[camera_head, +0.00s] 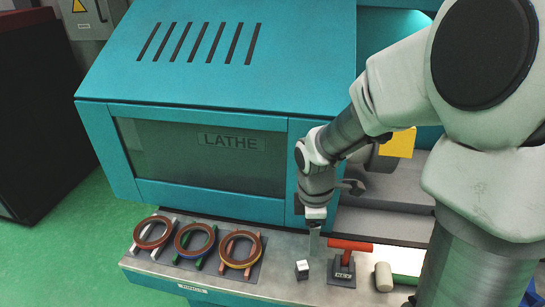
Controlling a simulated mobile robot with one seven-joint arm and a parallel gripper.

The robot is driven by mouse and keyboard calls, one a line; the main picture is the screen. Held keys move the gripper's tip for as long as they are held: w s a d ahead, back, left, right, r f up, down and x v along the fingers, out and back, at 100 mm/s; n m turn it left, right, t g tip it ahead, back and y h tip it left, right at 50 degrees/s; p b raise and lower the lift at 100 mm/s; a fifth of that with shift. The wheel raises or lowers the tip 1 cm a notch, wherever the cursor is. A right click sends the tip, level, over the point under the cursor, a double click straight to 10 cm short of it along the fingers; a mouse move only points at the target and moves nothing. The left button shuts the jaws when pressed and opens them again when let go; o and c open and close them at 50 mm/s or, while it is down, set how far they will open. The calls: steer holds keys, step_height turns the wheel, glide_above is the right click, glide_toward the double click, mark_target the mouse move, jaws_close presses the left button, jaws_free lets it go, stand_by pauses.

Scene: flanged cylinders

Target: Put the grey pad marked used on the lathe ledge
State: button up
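My gripper (315,245) points down over the grey front ledge (205,278) of the teal lathe (220,80). Its narrow grey end is seen edge-on, so I cannot tell whether it is open or holds something thin. A small dark grey block with a pale top (302,270) sits on the ledge just below and left of it; any marking on it is too small to read. A red-handled tool (350,246) stands just right of the gripper on a dark base labelled NEW (342,274). I cannot make out a label reading used.
Several brown rings, including the leftmost (153,232), rest on coloured bars at the ledge's left. A cream cylinder (383,277) and a green rod (406,280) lie at right. My arm hides the far right. Bare ledge lies between rings and block.

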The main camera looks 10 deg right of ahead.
mark_target(303, 265)
steer(key=f+n, duration=0.1)
steer(key=f, duration=0.4)
steer(key=w+f+n, duration=0.1)
steer(key=f, duration=0.4)
steer(key=f+n, duration=0.1)
steer(key=f, duration=0.5)
steer(key=shift+w+a+f+g+y, duration=0.1)
steer(key=shift+w+a+g+y, duration=0.2)
steer(key=shift+w+a+y, duration=0.1)
jaws_close()
